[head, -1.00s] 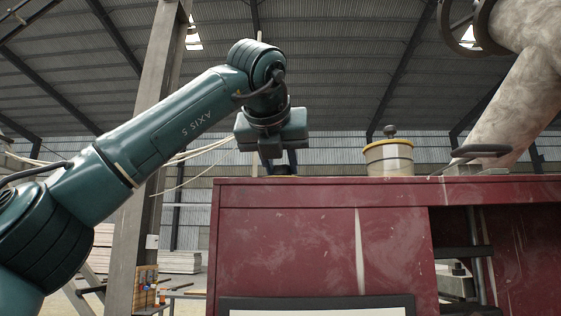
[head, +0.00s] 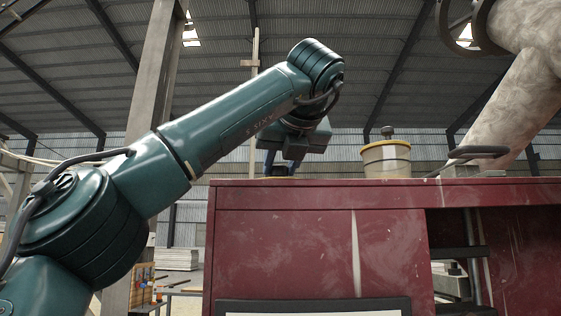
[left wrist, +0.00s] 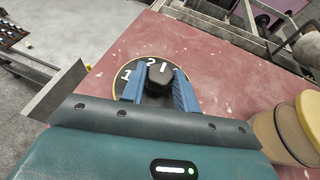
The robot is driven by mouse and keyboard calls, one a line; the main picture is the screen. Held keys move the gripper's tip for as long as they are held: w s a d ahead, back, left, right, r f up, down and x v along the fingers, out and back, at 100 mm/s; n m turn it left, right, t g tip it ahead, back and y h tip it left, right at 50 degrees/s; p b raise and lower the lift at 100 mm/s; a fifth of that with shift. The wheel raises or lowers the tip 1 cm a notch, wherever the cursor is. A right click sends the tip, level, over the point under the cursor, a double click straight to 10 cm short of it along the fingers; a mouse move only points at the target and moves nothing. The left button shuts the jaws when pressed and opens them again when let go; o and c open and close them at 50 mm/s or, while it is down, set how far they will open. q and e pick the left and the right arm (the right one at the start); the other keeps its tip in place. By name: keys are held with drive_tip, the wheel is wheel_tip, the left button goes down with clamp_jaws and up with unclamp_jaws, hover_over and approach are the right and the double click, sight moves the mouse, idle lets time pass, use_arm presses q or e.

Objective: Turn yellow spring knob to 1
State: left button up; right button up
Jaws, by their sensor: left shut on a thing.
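The black knob (left wrist: 160,74) stands on a round dark dial (left wrist: 126,88) with a thin yellow rim, on the red cabinet top. White numerals 1 and 2 show on the dial, 1 at the left and 2 near the top. The knob's white pointer line is at the top, just right of the 2. My left gripper (left wrist: 159,78) has its blue fingers on either side of the knob and is shut on it. In the head view my left gripper (head: 281,170) is low over the cabinet top, and the knob is hidden there. My right gripper is not in view.
The red cabinet (head: 290,245) fills the lower middle and right. A cream tub with a yellow rim (head: 386,160) and a dark lid knob stands on its top, right of my gripper. A dark handle-like part (head: 478,152) lies farther right.

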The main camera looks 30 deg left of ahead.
use_arm(q)
drive_tip(key=o, duration=1)
drive_tip(key=v, duration=1.3)
drive_tip(key=shift+s+d, duration=0.1)
drive_tip(key=shift+d, duration=0.05)
